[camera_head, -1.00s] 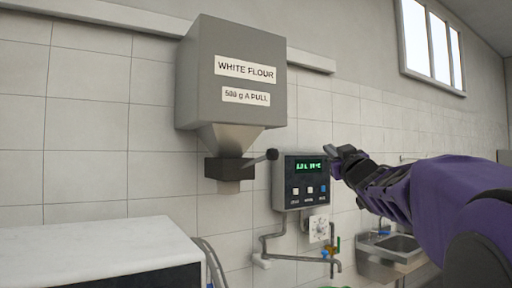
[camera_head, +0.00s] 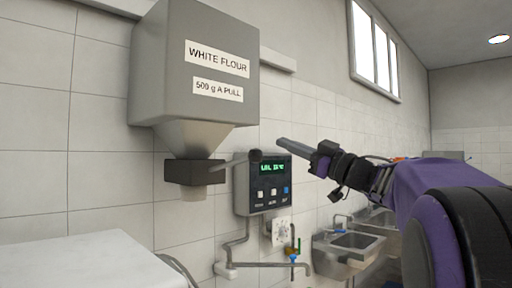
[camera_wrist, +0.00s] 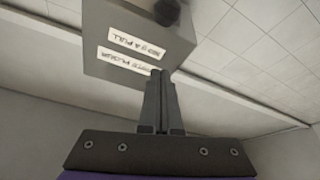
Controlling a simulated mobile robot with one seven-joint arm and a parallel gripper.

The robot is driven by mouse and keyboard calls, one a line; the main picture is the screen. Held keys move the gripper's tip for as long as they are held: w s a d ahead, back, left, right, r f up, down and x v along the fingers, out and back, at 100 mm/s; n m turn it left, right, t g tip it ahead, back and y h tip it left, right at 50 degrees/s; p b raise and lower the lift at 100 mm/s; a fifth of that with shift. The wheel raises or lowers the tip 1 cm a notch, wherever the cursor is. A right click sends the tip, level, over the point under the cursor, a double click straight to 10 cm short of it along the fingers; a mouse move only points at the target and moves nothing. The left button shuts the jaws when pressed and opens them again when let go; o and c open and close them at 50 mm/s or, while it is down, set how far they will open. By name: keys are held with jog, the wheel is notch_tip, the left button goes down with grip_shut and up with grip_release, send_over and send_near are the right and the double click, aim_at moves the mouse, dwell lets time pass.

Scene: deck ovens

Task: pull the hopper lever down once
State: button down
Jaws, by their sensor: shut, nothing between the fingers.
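The grey flour hopper (camera_head: 195,70) hangs on the tiled wall, labelled "WHITE FLOUR" and "500 g A PULL". Its lever (camera_head: 232,161) sticks out to the right from the dark outlet block (camera_head: 190,172) and ends in a black knob (camera_head: 255,155). The lever tilts slightly upward. My gripper (camera_head: 281,142) is shut and empty, with its tip just right of and a little above the knob in the head view; a gap shows between them. In the wrist view the shut fingers (camera_wrist: 158,76) point toward the hopper (camera_wrist: 100,45), and the dark knob (camera_wrist: 167,12) shows at the top edge.
A control box (camera_head: 264,184) with a green display is on the wall behind the knob and below my gripper. Pipes and a tap (camera_head: 294,258) are below it. A white-topped unit (camera_head: 85,258) stands at lower left. Steel sinks (camera_head: 352,243) are to the right.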

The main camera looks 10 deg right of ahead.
dwell(0.3)
jog(key=p+x, duration=0.2)
jog(key=x, duration=0.8)
jog(key=shift+w+d+f+b, duration=0.15)
jog(key=shift+d+f+b, duration=0.05)
jog(key=shift+f, duration=0.4)
jog(key=shift+w+d+f+b, duration=0.15)
jog(key=shift+f, duration=0.5)
jog(key=shift+w+d+f+b, duration=0.15)
jog(key=shift+d+f+b, duration=0.05)
jog(key=shift+f, duration=0.4)
jog(key=shift+f, duration=0.15)
